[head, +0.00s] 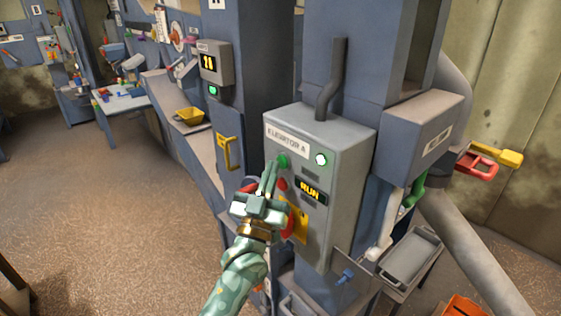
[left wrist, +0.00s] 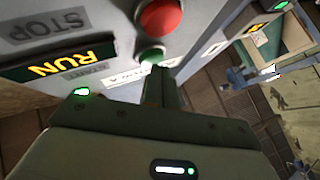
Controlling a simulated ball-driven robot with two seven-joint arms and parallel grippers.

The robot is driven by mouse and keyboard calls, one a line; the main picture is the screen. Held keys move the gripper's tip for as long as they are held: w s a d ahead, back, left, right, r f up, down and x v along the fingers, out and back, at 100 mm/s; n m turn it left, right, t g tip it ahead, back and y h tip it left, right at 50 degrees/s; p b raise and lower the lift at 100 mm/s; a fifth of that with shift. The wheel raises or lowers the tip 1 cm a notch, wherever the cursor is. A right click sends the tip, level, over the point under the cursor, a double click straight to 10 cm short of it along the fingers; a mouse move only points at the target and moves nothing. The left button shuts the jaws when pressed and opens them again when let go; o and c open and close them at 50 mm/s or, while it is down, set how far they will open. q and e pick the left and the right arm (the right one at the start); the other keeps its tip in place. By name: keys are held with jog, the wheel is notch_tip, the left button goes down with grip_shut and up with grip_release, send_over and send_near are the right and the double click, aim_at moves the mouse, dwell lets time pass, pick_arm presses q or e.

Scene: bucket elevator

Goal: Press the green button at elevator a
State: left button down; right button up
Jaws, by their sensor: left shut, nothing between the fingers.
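The grey control box labelled ELEVATOR A (head: 335,150) is on the machine column in the head view. Its green button (head: 283,161) is at the upper left of the panel, with a red button (head: 282,184) below it. A RUN display (head: 311,191) is lit, and a round lamp (head: 321,159) glows whitish green. My left gripper (head: 269,176) is shut and empty, its fingertips at the green button. In the left wrist view the fingertips overlap the edge of the green button (left wrist: 152,55), beside the red button (left wrist: 161,16). I cannot tell whether they touch or press it. My right gripper is not in view.
A smaller grey box with a lit display (head: 209,62) is on the column behind. A yellow handle (head: 228,153) and a yellow bin (head: 190,116) are to the left. Red and yellow levers (head: 480,165) stick out at the right. The brown floor on the left is open.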

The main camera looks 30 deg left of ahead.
pick_arm(q)
jog(key=shift+s+a, duration=0.2)
jog(key=shift+s, duration=0.3)
jog(key=s, duration=0.1)
jog(key=s+a+p, duration=0.1)
jog(key=s, duration=0.1)
jog(key=s+a+p, duration=0.1)
jog(key=shift+s, duration=0.3)
dwell(0.7)
